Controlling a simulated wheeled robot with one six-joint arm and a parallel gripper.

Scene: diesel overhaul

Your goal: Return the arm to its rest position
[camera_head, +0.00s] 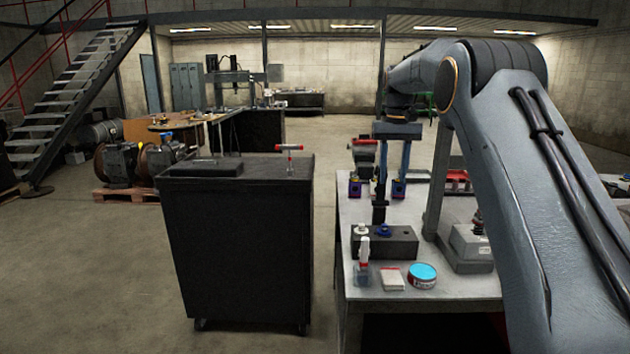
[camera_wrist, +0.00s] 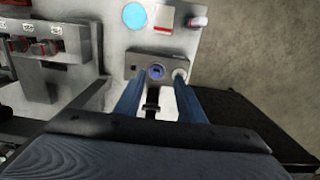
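My arm reaches in from the right of the head view, bent, with its end pointing down over the workbench (camera_head: 455,287). In the wrist view, my gripper (camera_wrist: 158,84) also shows spread fingers. Beyond them is a dark block (camera_wrist: 138,58) with a blue round piece (camera_wrist: 156,71) and a pale piece (camera_wrist: 180,75) in its top. A slim black piece shows between the fingers; I cannot tell what it belongs to.
On the bench stand the dark block (camera_head: 400,243), a spray bottle (camera_head: 364,274), a small white box (camera_head: 391,280) and a blue-lidded tin (camera_head: 422,275). A vise (camera_head: 366,155) stands farther back. A black cabinet (camera_head: 240,245) stands left of the bench, with a gap between.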

